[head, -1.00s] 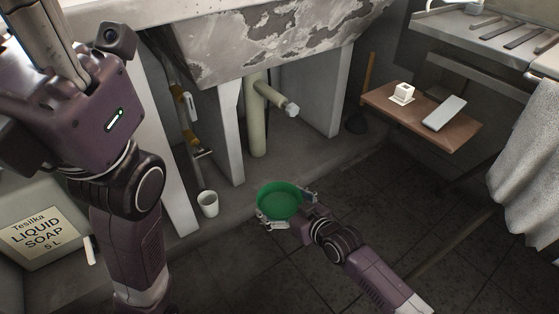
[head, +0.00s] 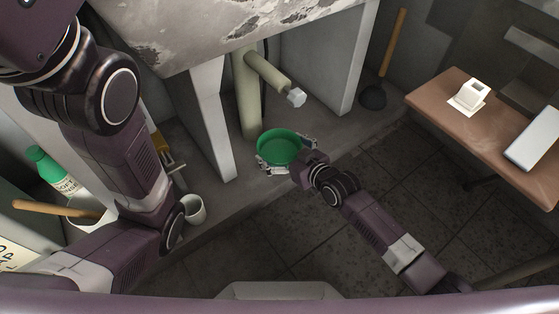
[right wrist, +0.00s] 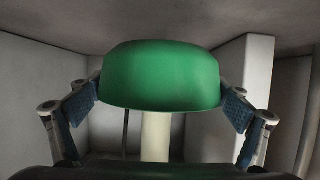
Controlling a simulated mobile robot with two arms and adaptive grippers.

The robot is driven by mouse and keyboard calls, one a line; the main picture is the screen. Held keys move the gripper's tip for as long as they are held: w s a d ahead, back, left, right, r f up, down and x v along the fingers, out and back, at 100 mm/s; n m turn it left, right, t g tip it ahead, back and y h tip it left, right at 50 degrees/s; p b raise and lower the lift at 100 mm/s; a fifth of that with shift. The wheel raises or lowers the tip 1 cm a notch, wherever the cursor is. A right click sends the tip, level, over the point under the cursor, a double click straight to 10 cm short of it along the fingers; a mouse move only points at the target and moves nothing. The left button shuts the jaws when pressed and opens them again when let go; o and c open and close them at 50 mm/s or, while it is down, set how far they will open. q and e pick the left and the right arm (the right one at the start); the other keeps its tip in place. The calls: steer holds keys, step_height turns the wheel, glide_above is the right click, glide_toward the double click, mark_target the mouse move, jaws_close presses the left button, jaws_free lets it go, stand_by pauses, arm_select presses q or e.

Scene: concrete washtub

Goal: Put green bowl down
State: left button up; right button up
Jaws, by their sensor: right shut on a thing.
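The green bowl (head: 281,147) is in the head view below the washtub, beside the foot of the pale drain pipe, with its open side up. My right gripper (head: 289,157) is shut on it, with one finger on each side. In the right wrist view the bowl (right wrist: 160,75) sits between the two finger pads (right wrist: 160,110). I cannot tell whether its base touches the concrete floor. My left arm shows at the left of the head view, but its gripper is out of sight.
The drain pipe (head: 246,95) and a concrete support (head: 211,120) stand just behind the bowl. A white cup (head: 194,210) is to the left on the ledge. A plunger (head: 374,95) stands at the back right. Dark floor tiles in front are clear.

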mark_target(283, 160)
steer(key=shift+f+b, duration=1.65)
steer(key=shift+f, duration=0.7)
steer(key=shift+r, duration=0.15)
steer(key=o, duration=0.7)
steer(key=shift+f, duration=0.25)
steer(key=shift+o, duration=0.9)
steer(key=shift+r, duration=0.1)
